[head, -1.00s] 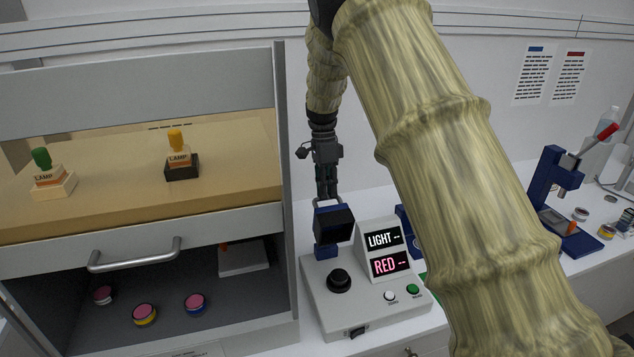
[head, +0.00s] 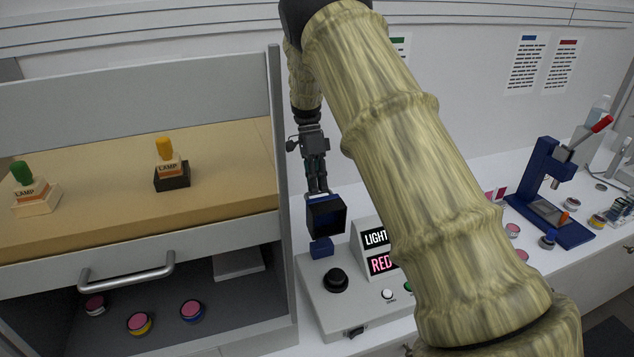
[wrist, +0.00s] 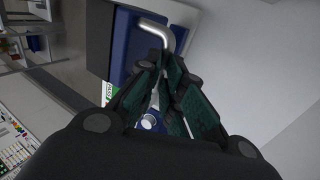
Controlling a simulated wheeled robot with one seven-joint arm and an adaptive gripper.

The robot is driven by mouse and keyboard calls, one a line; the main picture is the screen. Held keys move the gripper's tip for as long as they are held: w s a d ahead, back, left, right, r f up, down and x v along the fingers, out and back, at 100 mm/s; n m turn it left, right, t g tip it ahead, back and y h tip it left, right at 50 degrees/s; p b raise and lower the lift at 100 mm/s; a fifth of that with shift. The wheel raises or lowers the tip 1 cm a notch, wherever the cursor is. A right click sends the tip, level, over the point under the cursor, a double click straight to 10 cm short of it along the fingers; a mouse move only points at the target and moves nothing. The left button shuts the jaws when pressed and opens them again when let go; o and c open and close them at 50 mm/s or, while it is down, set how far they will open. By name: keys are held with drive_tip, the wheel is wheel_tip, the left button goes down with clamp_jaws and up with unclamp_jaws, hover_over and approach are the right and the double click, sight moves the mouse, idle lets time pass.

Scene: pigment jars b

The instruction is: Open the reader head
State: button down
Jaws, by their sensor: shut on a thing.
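The reader head (head: 326,216) is a dark blue box with a black open face, tilted up above the small blue block (head: 321,247) at the back of the grey reader. The open face points toward the head camera. My gripper (head: 319,190) is directly above the head, fingers pointing down. In the wrist view, my gripper's fingers (wrist: 165,68) are closed together at a bent grey metal handle (wrist: 155,32), beside a blue body. The fingers hide part of the handle.
The reader's base (head: 345,308) carries a black knob (head: 335,279), small buttons and LIGHT and RED displays (head: 378,250), partly hidden by my arm. A grey cabinet (head: 285,200) stands close on the left. A blue press (head: 550,190) and several jars are on the right.

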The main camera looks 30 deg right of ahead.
drive_tip(key=c, duration=1.7)
unclamp_jaws()
drive_tip(key=shift+a+x, duration=0.15)
drive_tip(key=shift+x, duration=0.45)
drive_tip(key=shift+a+x, duration=0.15)
drive_tip(key=shift+x, duration=0.45)
drive_tip(key=shift+o, duration=1.1)
drive_tip(key=shift+w+d+f, duration=0.1)
drive_tip(key=shift+w+f, duration=0.05)
drive_tip(key=shift+w, duration=0.2)
drive_tip(key=shift+d+r, duration=0.25)
drive_tip(key=shift+r, duration=0.2)
drive_tip(key=shift+w, duration=0.15)
drive_tip(key=shift+r, duration=0.1)
drive_tip(key=v, duration=1.1)
drive_tip(key=shift+w+r, duration=0.25)
drive_tip(key=shift+w, duration=0.1)
